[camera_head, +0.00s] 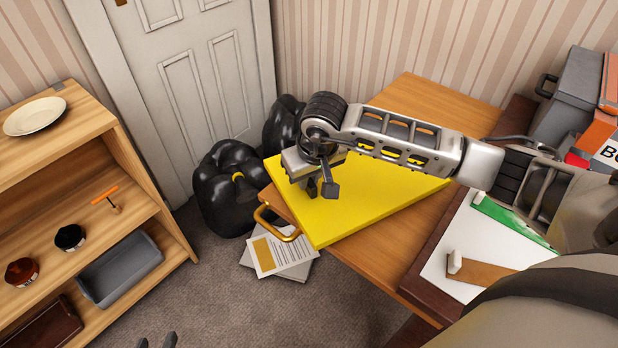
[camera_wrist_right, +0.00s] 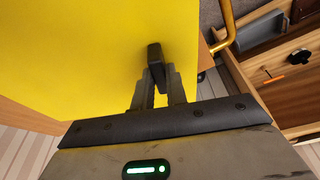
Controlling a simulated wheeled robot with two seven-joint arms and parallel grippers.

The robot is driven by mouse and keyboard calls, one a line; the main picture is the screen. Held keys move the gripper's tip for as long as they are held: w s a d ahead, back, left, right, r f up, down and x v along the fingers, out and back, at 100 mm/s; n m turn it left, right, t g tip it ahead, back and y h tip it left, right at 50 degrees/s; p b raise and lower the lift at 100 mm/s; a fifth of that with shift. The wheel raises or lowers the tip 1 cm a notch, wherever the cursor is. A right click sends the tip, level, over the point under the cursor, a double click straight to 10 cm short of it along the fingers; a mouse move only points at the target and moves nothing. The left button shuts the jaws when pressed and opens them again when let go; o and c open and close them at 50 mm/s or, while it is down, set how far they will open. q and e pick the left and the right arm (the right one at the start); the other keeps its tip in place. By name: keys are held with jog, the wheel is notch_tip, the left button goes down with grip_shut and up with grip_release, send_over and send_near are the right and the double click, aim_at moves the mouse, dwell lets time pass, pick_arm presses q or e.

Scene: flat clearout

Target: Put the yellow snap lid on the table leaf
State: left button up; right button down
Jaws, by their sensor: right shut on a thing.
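The yellow snap lid (camera_head: 370,195) is a large flat slab, lying level over the wooden table leaf (camera_head: 415,98). I cannot tell whether it rests fully on the wood. My right gripper (camera_head: 321,190) is over the lid's left part, pointing down, and is shut on it. The wrist view shows the lid (camera_wrist_right: 90,50) filling the left side, with the right gripper's fingers (camera_wrist_right: 157,85) close together at a dark upright piece. The exact grip point is partly hidden. My left gripper (camera_head: 156,341) shows only its two dark fingertips at the bottom edge, apart and empty.
A gold curved handle (camera_head: 276,224) sticks out by the lid's left edge. Black bags (camera_head: 225,195) and papers (camera_head: 277,257) lie on the floor beside the table. A wooden shelf (camera_head: 130,215) stands at left. Boxes (camera_head: 568,95) stand at far right. Carpet at front is clear.

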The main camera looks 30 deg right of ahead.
jog(key=shift+f, duration=0.5)
jog(key=shift+f, duration=0.2)
jog(key=c, duration=1.4)
grip_release()
jog(key=shift+r, duration=0.1)
